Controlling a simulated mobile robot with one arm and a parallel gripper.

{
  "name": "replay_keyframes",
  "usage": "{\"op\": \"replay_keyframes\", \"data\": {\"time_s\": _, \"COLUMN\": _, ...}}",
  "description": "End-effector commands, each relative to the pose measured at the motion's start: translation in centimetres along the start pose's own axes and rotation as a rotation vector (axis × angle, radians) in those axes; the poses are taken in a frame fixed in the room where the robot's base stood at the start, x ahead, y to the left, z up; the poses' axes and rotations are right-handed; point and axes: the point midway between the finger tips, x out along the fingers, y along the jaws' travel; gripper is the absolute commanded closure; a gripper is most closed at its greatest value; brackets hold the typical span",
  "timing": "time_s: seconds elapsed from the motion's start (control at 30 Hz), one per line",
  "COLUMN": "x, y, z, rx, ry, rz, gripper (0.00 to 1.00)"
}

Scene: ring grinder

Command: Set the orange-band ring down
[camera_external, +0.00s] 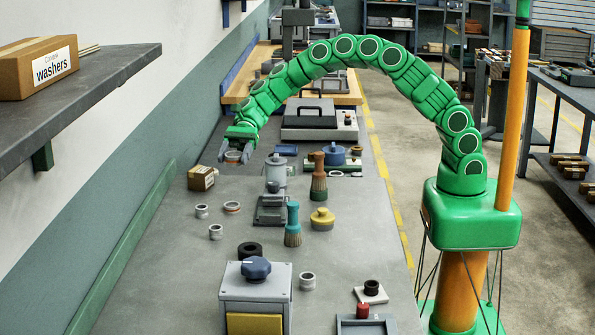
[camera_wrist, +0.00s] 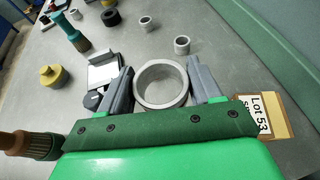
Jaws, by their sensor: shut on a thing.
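My gripper (camera_external: 235,151) is shut on a grey ring (camera_external: 233,157) at the far left of the bench, and an orange band shows on the ring's side. In the wrist view this ring (camera_wrist: 138,86) sits between the two grey fingers, its open top facing the camera; its band is not visible there. I cannot tell whether its underside touches the bench. A second ring with an orange-red band (camera_external: 232,207) stands on the bench nearer the external camera.
Plain grey rings (camera_external: 201,211) (camera_external: 216,231) stand near a cardboard box (camera_external: 201,178). A grey pot (camera_external: 276,172), a grey metal fixture (camera_external: 271,209), brushes (camera_external: 319,180) and a yellow knobbed piece (camera_external: 322,219) stand to the right. Bare bench (camera_external: 165,262) lies at the front left.

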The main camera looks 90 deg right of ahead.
Motion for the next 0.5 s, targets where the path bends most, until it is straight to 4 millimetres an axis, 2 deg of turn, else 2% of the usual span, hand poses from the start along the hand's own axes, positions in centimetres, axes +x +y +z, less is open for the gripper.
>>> {"op": "replay_keyframes", "data": {"time_s": 0.5, "x": -4.3, "y": -1.8, "z": -0.4, "rx": 0.145, "ry": -0.007, "rz": -0.35, "gripper": 0.73}}
